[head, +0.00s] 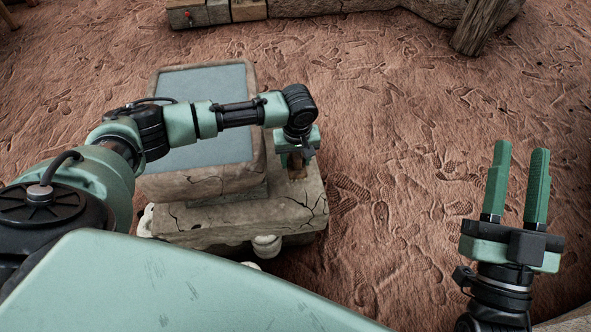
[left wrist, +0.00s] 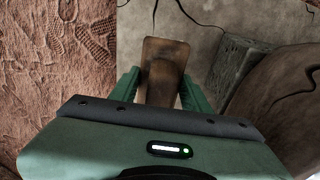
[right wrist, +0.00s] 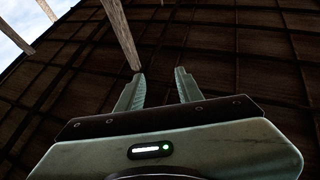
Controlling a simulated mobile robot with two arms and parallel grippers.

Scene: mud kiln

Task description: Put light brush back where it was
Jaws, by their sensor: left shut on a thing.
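My left gripper (head: 297,158) is above the lower stone ledge, at the right side of the pedestal's upper block. In the left wrist view its green fingers (left wrist: 161,92) are shut on a flat brown wooden piece, which I take to be the light brush (left wrist: 164,62). In the head view only a small brown part of the brush (head: 297,173) shows below the gripper. I cannot tell whether it touches the ledge. My right gripper (head: 517,168) is open and empty at the right, fingers pointing up; they also show in the right wrist view (right wrist: 158,88).
The cracked stone pedestal (head: 205,186) has a blue-grey panel (head: 222,80) on top and a wider ledge (head: 245,218) below. The reddish footprinted ground (head: 400,130) on the right is clear.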

